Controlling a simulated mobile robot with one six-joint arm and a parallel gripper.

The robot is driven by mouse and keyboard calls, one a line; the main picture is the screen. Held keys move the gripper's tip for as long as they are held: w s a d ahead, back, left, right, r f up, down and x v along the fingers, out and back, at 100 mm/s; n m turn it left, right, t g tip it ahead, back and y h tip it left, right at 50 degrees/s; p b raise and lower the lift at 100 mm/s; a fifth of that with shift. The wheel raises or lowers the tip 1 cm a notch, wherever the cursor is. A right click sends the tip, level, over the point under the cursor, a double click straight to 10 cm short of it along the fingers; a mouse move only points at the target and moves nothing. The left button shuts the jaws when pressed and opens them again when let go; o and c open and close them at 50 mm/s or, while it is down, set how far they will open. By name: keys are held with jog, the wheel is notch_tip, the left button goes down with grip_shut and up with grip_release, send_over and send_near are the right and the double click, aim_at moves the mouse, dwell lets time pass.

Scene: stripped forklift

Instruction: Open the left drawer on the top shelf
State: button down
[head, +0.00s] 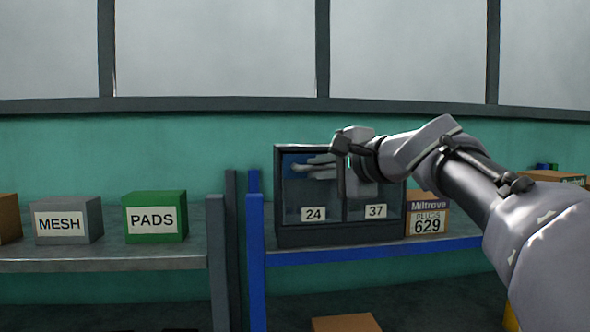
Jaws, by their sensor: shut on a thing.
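A dark cabinet (308,236) stands on the blue-edged shelf and has two compartments side by side. The left drawer (293,196), labelled 24, has a see-through front with pale and blue shapes behind it. The right compartment (386,195) is labelled 37. My gripper (340,148) is at the upper middle of the cabinet, by the left drawer's inner upper edge. It is shut on a part there, which looks like part of the left drawer. The exact grip is hidden by the jaws. I cannot tell whether the drawer stands out at all.
A box marked 629 (428,217) stands right of the cabinet, close below my arm. Blue (256,260) and grey (216,260) posts stand to the left. A grey MESH box (68,218) and green PADS box (156,215) sit on the left shelf (100,257).

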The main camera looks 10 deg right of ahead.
jog(key=s+f+n+t+y+b, duration=0.2)
jog(key=s+f+t+b, duration=0.3)
jog(key=b, duration=2.2)
jog(key=shift+s+f+n+y, duration=0.3)
jog(key=shift+s+f, duration=0.05)
jog(key=shift+s, duration=0.5)
jog(key=shift+b, duration=0.3)
jog(key=c, duration=1.5)
grip_release()
jog(key=shift+w+a, duration=0.1)
jog(key=shift+o, duration=0.2)
jog(key=shift+f, duration=0.1)
